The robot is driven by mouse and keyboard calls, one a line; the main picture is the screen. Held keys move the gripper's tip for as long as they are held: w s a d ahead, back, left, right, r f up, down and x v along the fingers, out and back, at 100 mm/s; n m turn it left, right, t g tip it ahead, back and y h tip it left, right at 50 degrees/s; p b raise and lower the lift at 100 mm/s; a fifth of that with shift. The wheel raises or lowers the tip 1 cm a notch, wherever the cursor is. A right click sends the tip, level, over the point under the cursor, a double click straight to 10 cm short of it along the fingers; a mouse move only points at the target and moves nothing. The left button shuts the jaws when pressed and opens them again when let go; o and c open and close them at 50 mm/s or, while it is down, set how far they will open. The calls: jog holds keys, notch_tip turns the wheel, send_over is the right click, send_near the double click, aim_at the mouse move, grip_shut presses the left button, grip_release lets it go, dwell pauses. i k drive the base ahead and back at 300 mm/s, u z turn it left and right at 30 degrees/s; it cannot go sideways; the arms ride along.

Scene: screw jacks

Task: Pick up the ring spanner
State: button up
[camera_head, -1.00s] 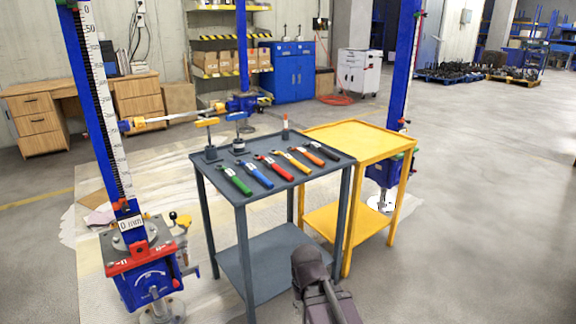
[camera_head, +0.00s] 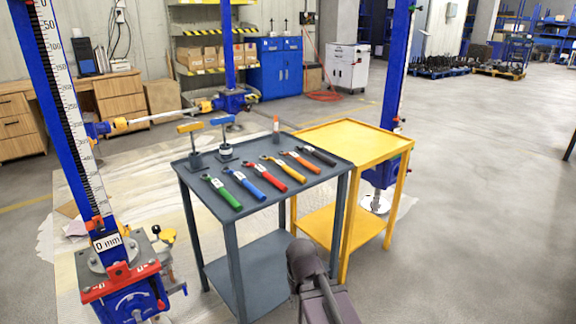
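Several tools with coloured handles lie in a row on a grey table (camera_head: 215,207). The handles are green (camera_head: 226,194), blue (camera_head: 249,185), red (camera_head: 270,175), yellow (camera_head: 284,168), orange (camera_head: 301,161) and black (camera_head: 318,155). Each has a small white label, and their heads are too small to tell which one is the ring spanner. Part of my dark arm (camera_head: 312,280) shows at the bottom, in front of the table and apart from the tools. My gripper itself cannot be seen.
Two T-handled tools (camera_head: 223,137) and a small orange-tipped item (camera_head: 276,128) stand at the table's back. A yellow table (camera_head: 352,140) adjoins on the right. Blue screw jack columns (camera_head: 55,110) stand left, behind and right. The floor (camera_head: 470,220) at right is clear.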

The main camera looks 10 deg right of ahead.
aim_at(263, 157)
jog(key=z, duration=0.1)
jog(key=i, duration=0.9)
jog(key=z, duration=0.05)
